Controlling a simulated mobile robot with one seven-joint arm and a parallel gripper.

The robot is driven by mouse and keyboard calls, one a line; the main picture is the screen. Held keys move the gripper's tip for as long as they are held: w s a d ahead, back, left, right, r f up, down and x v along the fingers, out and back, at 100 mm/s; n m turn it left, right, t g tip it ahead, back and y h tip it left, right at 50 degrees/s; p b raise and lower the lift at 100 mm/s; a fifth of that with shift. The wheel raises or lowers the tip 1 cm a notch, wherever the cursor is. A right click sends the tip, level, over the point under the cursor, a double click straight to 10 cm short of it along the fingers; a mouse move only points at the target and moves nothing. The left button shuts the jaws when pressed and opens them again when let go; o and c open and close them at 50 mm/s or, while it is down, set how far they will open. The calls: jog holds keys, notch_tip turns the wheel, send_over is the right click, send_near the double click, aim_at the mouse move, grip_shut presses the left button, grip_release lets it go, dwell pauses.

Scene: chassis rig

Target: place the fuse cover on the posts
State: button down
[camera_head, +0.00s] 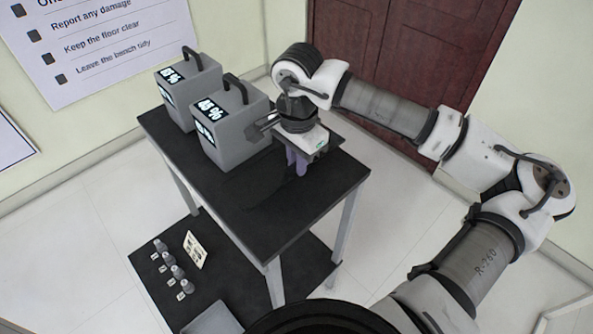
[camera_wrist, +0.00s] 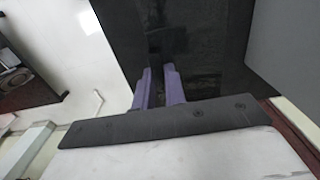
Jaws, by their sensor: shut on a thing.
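My gripper (camera_head: 298,168) is over the right part of the black table top, its purple fingers pointing down. In the wrist view my gripper (camera_wrist: 158,82) has its two fingers close together, shut on a dark thing that I take for the fuse cover (camera_wrist: 172,38). It barely stands out from the black surface behind it, so its outline and tilt cannot be told. Several small grey posts (camera_head: 168,258) stand in a row on the black lower shelf, each with a small white label beside it.
Two grey boxes with handles and percent displays, a left one (camera_head: 190,90) and a right one (camera_head: 230,125), stand on the black table (camera_head: 270,215); the right one is close to my gripper. A pale marked card (camera_head: 195,250) is beside the posts. The table's front is clear.

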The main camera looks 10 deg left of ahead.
jog(key=shift+f+p, duration=0.45)
jog(key=shift+f, duration=2.1)
jog(key=shift+f, duration=0.2)
jog(key=c, duration=1.5)
grip_release()
jog(key=shift+o, duration=0.2)
jog(key=shift+r, duration=0.1)
